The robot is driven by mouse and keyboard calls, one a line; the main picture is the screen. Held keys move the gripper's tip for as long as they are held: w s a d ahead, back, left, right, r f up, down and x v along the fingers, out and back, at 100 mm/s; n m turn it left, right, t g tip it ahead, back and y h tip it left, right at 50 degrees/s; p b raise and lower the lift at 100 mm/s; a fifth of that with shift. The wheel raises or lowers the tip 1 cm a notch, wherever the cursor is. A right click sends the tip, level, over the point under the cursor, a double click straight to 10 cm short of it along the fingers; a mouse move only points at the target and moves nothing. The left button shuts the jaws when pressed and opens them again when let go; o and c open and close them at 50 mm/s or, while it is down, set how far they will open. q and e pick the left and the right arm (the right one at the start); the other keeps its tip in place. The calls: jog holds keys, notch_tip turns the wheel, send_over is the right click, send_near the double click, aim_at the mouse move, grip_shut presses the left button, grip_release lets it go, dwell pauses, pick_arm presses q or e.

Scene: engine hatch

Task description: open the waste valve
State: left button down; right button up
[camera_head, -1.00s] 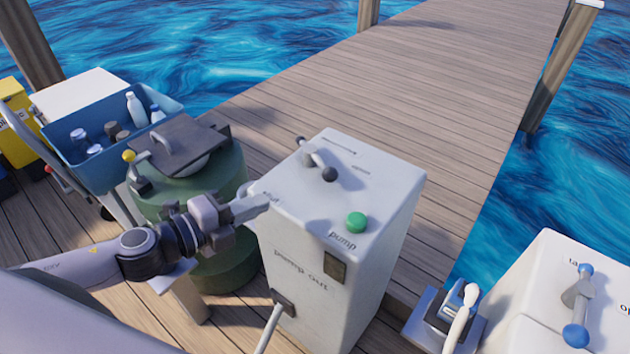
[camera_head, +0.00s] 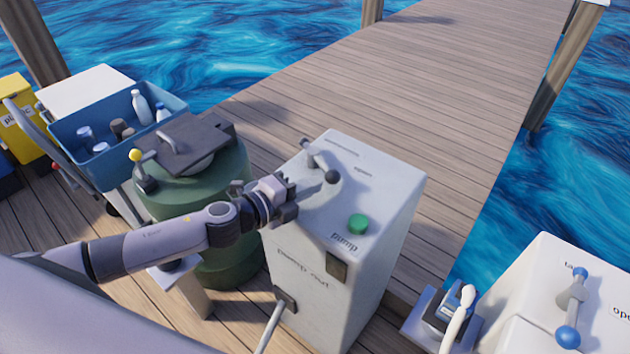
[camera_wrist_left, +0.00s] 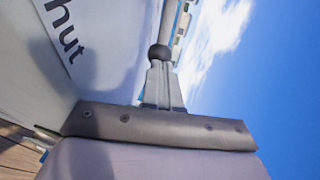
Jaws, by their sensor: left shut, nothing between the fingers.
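The valve lever (camera_head: 319,160) is a grey bar with a dark round knob (camera_head: 332,177) on top of the white pump out box (camera_head: 390,190). My left gripper (camera_head: 323,185) is shut and empty, low over the box top, with its fingertips right by the knob. In the left wrist view the fingertips (camera_wrist_left: 158,68) point at the dark knob (camera_wrist_left: 160,53), with the lever bar beyond; whether they touch I cannot tell. Part of the "shut" lettering (camera_wrist_left: 66,35) shows beside them. My right gripper is not in view.
A green pump button (camera_head: 358,224) sits on the box's near right. A green drum (camera_head: 225,265) with a dark lid and a blue crate (camera_head: 75,150) of bottles stand left. Another white cabinet (camera_head: 540,270) with a blue-ended lever is at right. The walkway behind is clear.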

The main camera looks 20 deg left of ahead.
aim_at(332, 180)
pick_arm(q)
jog(key=shift+x, duration=0.85)
jog(key=shift+w+d+r+n+t+y+p, duration=0.1)
jog(key=shift+w+d+n+t+y+p, duration=0.15)
jog(key=shift+d+n+y+p, duration=0.3)
jog(key=shift+w+d+y, duration=0.35)
jog(key=shift+d, duration=0.2)
